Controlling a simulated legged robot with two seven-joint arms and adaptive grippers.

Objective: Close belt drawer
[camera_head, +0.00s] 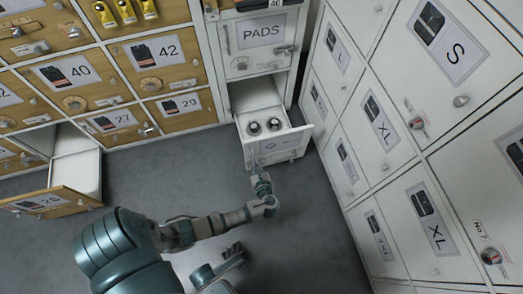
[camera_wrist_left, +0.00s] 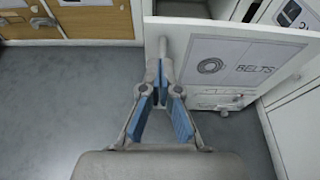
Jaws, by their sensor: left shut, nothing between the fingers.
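The belt drawer (camera_head: 291,141) is a white drawer pulled out of the white cabinet, below the door marked PADS. Two dark, round, rolled items (camera_head: 253,128) lie in it. In the left wrist view its white front (camera_wrist_left: 225,68) carries a label with a coil picture and the word BELTS. My left gripper (camera_head: 259,178) is at the drawer's front, near its left side as pictured. In the left wrist view the gripper's (camera_wrist_left: 162,82) fingertips are together with nothing between them, close to the front panel. I cannot tell whether they touch it.
A wooden drawer (camera_head: 60,200) stands open at the lower left. Wooden lockers (camera_head: 120,75) line the back left, and white lockers (camera_head: 395,120) marked S, L and XL stand close on the right. The grey floor (camera_head: 180,170) between is clear.

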